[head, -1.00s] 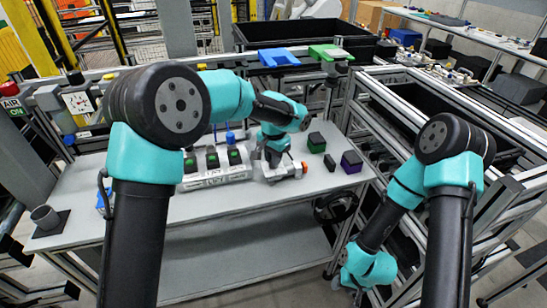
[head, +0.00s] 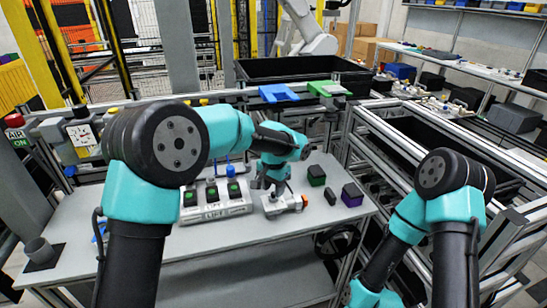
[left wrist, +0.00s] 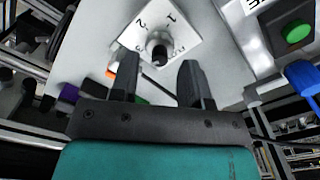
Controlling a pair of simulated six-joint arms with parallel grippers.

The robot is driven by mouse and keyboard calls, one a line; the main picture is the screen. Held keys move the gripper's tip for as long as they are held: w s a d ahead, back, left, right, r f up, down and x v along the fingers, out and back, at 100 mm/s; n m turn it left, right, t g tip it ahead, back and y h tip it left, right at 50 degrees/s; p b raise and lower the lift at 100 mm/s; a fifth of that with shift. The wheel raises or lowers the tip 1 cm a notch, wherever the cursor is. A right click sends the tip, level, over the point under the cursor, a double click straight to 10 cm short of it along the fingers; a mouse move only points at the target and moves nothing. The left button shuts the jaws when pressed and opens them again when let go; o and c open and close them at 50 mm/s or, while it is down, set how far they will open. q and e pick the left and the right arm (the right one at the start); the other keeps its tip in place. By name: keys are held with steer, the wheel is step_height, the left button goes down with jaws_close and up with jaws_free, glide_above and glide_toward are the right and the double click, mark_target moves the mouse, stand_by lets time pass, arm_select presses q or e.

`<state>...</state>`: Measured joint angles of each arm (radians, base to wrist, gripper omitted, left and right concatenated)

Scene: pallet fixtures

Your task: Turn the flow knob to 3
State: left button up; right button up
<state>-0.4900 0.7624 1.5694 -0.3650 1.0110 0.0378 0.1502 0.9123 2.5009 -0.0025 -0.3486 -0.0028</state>
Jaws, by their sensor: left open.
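The knob's pointer setting is too small to tell. My left gripper (left wrist: 160,72) is open, with one finger on each side just short of the knob in that picture; I cannot tell whether either touches it. In the head view my left gripper (head: 268,186) is over the grey knob unit (head: 279,208), which has an orange part at its right end. My right gripper is out of view.
A white panel (head: 215,211) with several green buttons stands left of the knob unit on the grey table (head: 190,238). Green-topped and purple-topped dark blocks (head: 316,176) (head: 352,195) and a small black block (head: 329,196) lie to the right.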

mark_target(273, 193)
arm_select(q)
step_height(273, 193, up, 16)
stand_by(0.5)
steer(key=shift+f, duration=0.15)
